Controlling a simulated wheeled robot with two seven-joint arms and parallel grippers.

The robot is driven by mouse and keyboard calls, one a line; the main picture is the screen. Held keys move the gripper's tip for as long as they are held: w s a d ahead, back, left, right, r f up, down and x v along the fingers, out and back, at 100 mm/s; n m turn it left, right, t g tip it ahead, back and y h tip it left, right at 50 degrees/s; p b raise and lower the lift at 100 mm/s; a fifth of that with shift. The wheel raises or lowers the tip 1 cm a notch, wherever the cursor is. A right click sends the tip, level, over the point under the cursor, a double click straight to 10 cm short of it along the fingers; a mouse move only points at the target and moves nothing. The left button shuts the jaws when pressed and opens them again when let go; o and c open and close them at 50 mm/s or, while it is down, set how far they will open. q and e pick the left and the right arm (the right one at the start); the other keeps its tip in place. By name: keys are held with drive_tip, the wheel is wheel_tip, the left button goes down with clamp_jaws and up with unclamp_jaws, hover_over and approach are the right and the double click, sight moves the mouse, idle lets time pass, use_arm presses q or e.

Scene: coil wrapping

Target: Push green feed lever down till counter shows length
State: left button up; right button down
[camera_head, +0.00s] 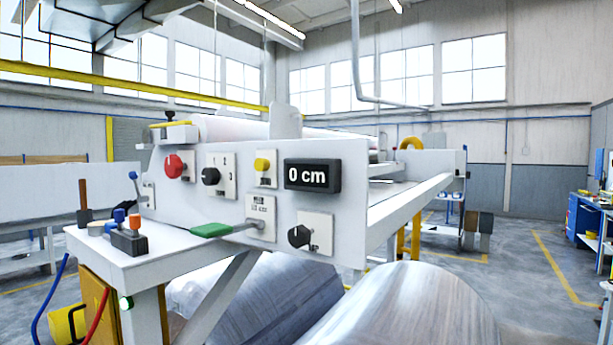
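The green feed lever (212,230) sticks out to the left from a white plate (261,217) on the front panel of the machine. Its grey rod runs nearly level, with the green grip slightly lower at its left end. The black counter (313,176) at the panel's upper right reads "0 cm". Neither of my grippers shows in the head view.
The panel also has a red knob (174,166), a yellow button (262,164) and black knobs (300,236). A white side table (100,243) with small tools stands at the left. Large wrapped coils (405,310) lie below the panel.

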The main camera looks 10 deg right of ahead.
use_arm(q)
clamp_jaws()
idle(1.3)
